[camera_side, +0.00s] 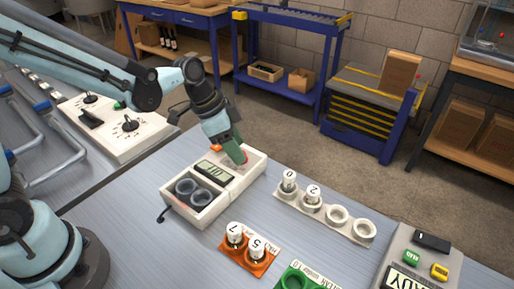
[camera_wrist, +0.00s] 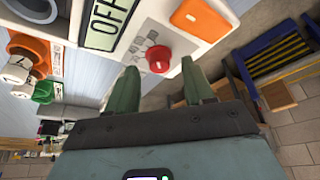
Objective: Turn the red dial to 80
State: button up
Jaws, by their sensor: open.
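I see no legible scale around the dial.
An orange square button (camera_wrist: 205,18) lies close to the dial. Two dark round pieces (camera_side: 193,191) sit in the device's near end. To the right are a pale holder (camera_side: 354,240) with numbered caps, an orange holder (camera_side: 262,266) and a grey box (camera_side: 440,262) with buttons.

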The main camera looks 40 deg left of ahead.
jog(key=v, duration=1.1)
jog(key=shift+s, duration=0.2)
jog(key=s+a+f+n+t+y, duration=0.2)
jog(key=s+a+n+t+y, duration=0.1)
jog(key=s+n, duration=0.4)
jog(key=shift+a+f+n+t, duration=0.4)
jog(key=shift+a+n+t, duration=0.2)
jog(key=shift+a+n, duration=0.55)
